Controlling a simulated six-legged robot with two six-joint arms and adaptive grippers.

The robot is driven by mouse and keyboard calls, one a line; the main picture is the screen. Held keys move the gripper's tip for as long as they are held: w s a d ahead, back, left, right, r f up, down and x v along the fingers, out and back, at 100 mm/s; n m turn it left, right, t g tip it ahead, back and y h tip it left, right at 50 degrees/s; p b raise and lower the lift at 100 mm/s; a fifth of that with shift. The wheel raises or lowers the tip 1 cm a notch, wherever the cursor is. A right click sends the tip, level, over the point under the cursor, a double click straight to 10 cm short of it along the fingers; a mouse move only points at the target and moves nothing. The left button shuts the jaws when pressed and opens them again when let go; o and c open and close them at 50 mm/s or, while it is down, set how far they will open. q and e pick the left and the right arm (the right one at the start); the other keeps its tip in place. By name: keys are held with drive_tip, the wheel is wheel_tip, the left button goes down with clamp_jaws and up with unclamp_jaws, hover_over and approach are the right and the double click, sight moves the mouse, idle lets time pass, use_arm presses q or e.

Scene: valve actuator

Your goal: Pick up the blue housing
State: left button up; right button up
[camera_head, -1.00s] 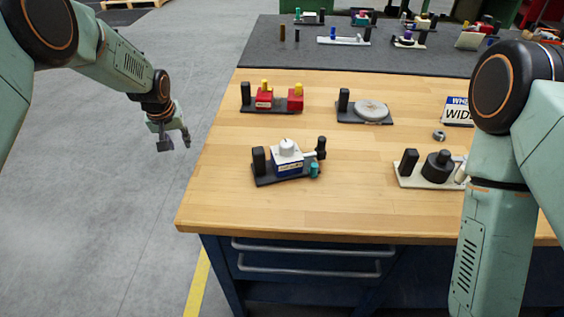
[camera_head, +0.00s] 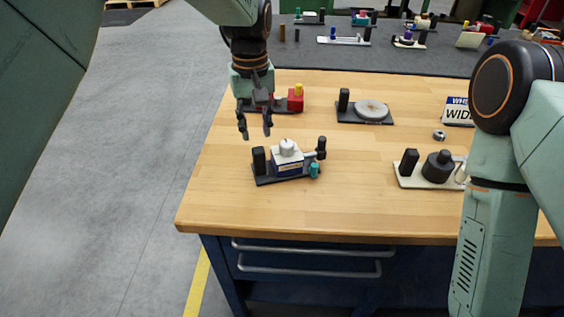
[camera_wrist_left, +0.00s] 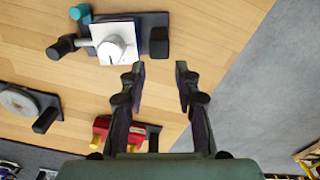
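The blue housing (camera_head: 288,165) has a white top with a round white knob, and sits on a dark base plate (camera_head: 268,180) on the wooden table. In the left wrist view the white top of the housing (camera_wrist_left: 117,44) shows at the upper left. My left gripper (camera_head: 255,136) points down above the table, behind and left of the housing, apart from it. Its fingers (camera_wrist_left: 160,75) are spread and empty. The fingers of my right gripper are outside the views.
A red assembly (camera_head: 295,100) stands behind, partly hidden by my left gripper. A plate with a round grey disc (camera_head: 371,110) is at back right. A pale plate with a black cylinder (camera_head: 437,167) is at right. The table's front left is clear.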

sight(258, 150)
use_arm(q)
drive_tip(key=shift+f, duration=0.8)
drive_tip(key=f, duration=0.3)
drive_tip(key=s+f, duration=0.1)
drive_tip(key=shift+d+f, duration=0.2)
drive_tip(key=shift+f, duration=0.15)
drive_tip(key=shift+w+f, duration=0.15)
drive_tip(key=shift+f, duration=0.15)
drive_tip(key=shift+c, duration=0.2)
drive_tip(key=shift+r, duration=0.1)
drive_tip(key=shift+c, duration=0.8)
clamp_jaws()
